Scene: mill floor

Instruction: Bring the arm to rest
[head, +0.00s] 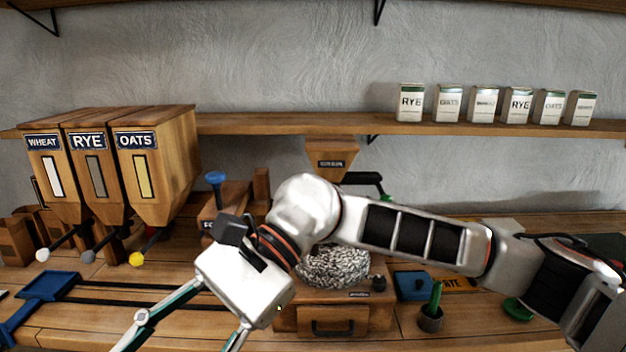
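My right arm (415,235) comes in from the right and reaches across the bench to the left. Its gripper (180,340) points down and to the left over the front of the bench. Its two finger linkages spread apart, so it looks open. The fingertips are cut off by the bottom edge, and I see nothing held between the visible parts. My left gripper is not in view.
Wooden wheat (66,203), rye (100,200) and oats (170,170) hoppers stand at left. Behind the arm is a round speckled stone (335,268) above a drawer (333,325).

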